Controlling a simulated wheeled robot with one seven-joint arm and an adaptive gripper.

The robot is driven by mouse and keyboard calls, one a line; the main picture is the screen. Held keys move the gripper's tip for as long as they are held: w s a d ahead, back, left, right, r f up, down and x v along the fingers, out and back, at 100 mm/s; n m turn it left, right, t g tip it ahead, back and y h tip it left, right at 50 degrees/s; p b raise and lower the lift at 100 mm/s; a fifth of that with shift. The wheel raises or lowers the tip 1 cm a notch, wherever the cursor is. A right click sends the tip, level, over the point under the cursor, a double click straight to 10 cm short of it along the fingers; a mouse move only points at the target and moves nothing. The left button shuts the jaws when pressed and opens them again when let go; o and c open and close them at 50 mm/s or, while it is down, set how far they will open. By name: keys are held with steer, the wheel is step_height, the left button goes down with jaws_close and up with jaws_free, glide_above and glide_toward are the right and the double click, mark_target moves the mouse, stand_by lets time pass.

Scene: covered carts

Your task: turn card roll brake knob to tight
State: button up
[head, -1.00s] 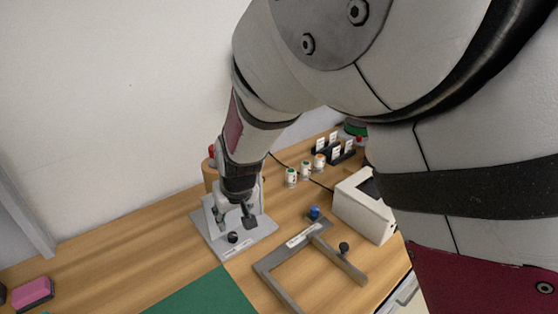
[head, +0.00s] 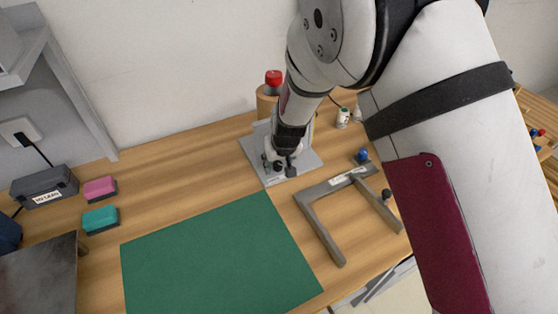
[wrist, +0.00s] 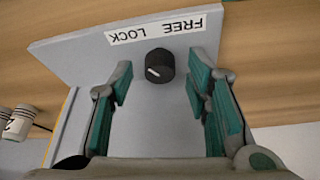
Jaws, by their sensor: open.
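The black brake knob (wrist: 160,65) sits on a grey plate (wrist: 75,52) in the wrist view. A pale pointer line on its face slants to the lower left. An upside-down label (wrist: 165,25) beyond it has FREE on the right and LOCK on the left. My gripper (wrist: 162,80) is open, with its green-padded fingers on either side of the knob and visible gaps to both. In the head view my gripper (head: 279,167) is low over the plate (head: 309,160). A brown card roll (head: 265,103) with a red top (head: 273,77) stands behind, partly hidden by my arm.
A green mat (head: 215,260) lies in front. Pink (head: 100,188) and teal (head: 100,220) blocks are at left. White jars (head: 343,117) stand behind.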

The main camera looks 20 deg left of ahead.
jaws_close()
steer(key=shift+s+r+m+p, duration=0.1)
steer(key=shift+s+m+p, duration=0.1)
steer(key=shift+m+p, duration=0.45)
steer(key=shift+m+h+p, duration=0.5)
steer(key=shift+m+p, duration=0.05)
steer(key=shift+p, duration=0.2)
steer(key=shift+w+m, duration=0.15)
steer(key=shift+m, duration=0.15)
jaws_free()
